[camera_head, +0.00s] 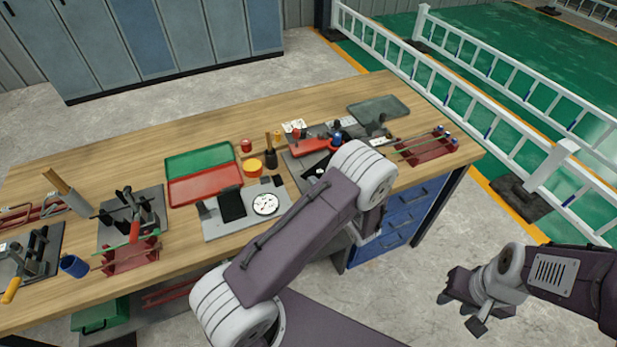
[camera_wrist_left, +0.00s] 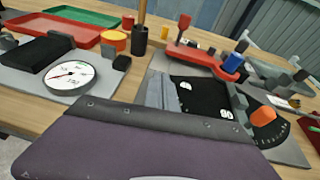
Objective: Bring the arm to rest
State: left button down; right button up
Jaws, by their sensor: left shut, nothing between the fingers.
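My left arm rises from the bottom middle of the head view and bends at a white joint in front of the table's right part. My left gripper (camera_head: 369,234) shows only in part below that joint, near the blue drawers. It is shut and empty; its fingertips are mostly hidden by the arm. A purple part of my own arm fills the bottom of the left wrist view. My right gripper (camera_head: 466,302) hangs at the lower right over the concrete floor, clear of the table. Its fingers are too unclear to tell open from shut.
The wooden table (camera_head: 110,160) carries a green tray (camera_head: 200,158), a red tray (camera_head: 205,185), a plate with a round dial (camera_head: 266,204), a red tool (camera_head: 308,146) and several fixtures. Blue drawers (camera_head: 405,225) stand under its right end. White railings (camera_head: 480,125) lie beyond.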

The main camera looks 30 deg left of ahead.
pick_arm(q)
jog(key=shift+s+d+r, duration=0.2)
jog(key=shift+s+r, duration=0.1)
jog(key=shift+s, duration=0.2)
jog(key=shift+w+f, duration=0.15)
jog(key=shift+w, duration=0.05)
jog(key=shift+w+a, duration=0.1)
jog(key=shift+a, duration=0.25)
jog(key=a+r+n+g+y, duration=0.1)
jog(key=a+r+n, duration=0.3)
jog(key=r, duration=0.4)
jog(key=s+a+r+n+g+h, duration=0.1)
jog(key=s+a+r+n+g, duration=0.1)
jog(key=s+a+n+g, duration=0.3)
jog(key=s+r+n+g+h, duration=0.1)
jog(key=s+r+n, duration=0.1)
jog(key=s, duration=0.5)
jog(key=s+d+f+n+g+h, duration=0.2)
jog(key=s+d+f+n+h, duration=0.2)
jog(key=s+d+n+h, duration=0.45)
jog(key=d+f+n+t+h, duration=0.1)
jog(key=d+f+n+h, duration=0.1)
jog(key=d+n, duration=0.3)
jog(key=shift+d+f+n+t+h, duration=0.2)
jog(key=shift+d+n+t+h, duration=0.2)
jog(key=shift+d, duration=1.2)
